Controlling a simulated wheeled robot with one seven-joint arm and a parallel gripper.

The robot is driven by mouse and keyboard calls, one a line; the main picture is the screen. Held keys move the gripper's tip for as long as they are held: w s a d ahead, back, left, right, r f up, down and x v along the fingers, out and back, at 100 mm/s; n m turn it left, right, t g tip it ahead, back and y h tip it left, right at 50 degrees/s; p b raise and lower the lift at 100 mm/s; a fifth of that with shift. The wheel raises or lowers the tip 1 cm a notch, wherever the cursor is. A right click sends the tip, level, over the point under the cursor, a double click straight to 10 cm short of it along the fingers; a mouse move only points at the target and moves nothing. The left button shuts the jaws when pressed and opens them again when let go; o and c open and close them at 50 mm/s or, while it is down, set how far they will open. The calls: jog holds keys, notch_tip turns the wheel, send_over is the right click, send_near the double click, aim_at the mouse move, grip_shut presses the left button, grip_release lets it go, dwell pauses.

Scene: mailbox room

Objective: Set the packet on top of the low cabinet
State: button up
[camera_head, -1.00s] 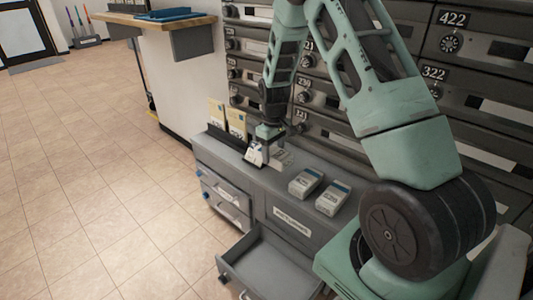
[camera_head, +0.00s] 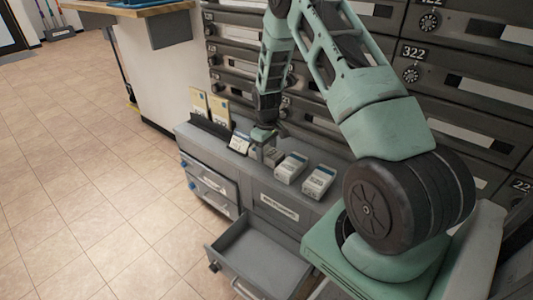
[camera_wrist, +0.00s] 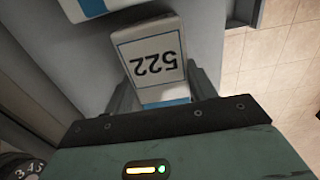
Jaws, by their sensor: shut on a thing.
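In the wrist view, my gripper (camera_wrist: 165,100) is shut on a white packet (camera_wrist: 150,58) with a blue band and the label 522, which reads upside down. In the head view the held packet is small and partly hidden by the gripper. I cannot tell whether it touches the cabinet top.
Two white packets (camera_head: 290,167) (camera_head: 319,180) lie on the cabinet to the right. A lower drawer (camera_head: 255,252) is pulled open. Mailboxes (camera_head: 470,70) rise behind.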

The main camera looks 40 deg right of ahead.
jog(key=shift+f, duration=0.2)
jog(key=o, duration=1.1)
jog(key=shift+c, duration=0.2)
jog(key=shift+r, duration=0.1)
